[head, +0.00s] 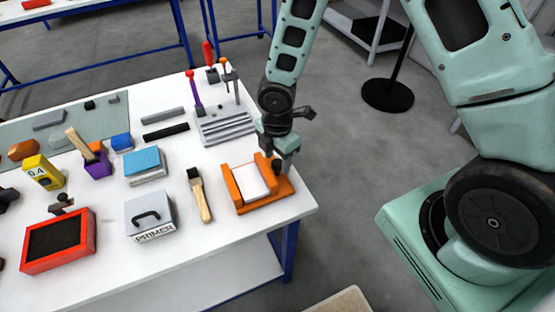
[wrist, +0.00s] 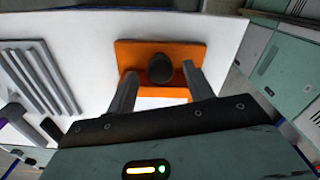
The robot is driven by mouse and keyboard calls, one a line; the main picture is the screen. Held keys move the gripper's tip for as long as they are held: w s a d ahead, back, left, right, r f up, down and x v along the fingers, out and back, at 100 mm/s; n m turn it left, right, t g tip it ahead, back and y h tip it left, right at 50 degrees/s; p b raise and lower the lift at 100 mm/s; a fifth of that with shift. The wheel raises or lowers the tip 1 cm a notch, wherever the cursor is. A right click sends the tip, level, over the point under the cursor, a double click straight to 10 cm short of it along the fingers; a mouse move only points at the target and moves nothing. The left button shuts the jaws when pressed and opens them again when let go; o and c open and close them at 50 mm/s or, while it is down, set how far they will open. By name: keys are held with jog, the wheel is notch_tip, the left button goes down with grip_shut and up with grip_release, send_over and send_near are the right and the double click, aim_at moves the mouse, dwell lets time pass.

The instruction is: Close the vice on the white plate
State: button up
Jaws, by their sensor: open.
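The orange vice (head: 268,204) stands near the front right corner of the white table. The white plate (head: 251,183) sits between its two orange jaws; I cannot tell whether both jaws touch it. A dark round knob (wrist: 160,68) is on the vice's right side. My gripper (wrist: 160,75) is open, with one finger on each side of the knob in the wrist view. In the head view my gripper (head: 279,163) is at the vice's right end and partly hides the knob.
A brush (head: 200,196) lies just left of the vice. A grey ribbed block (head: 224,127) is behind it. A primer tin (head: 150,217), a blue-topped block (head: 144,163) and a red-framed box (head: 58,242) stand further left. The table's right edge is close to the vice.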

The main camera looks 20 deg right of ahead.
jog(key=shift+f, duration=0.65)
jog(key=c, duration=1)
jog(key=shift+o, duration=0.2)
jog(key=shift+m, duration=0.4)
jog(key=shift+m+b, duration=1)
jog(key=shift+m, duration=1.5)
jog(key=o, duration=1)
jog(key=shift+c, duration=0.2)
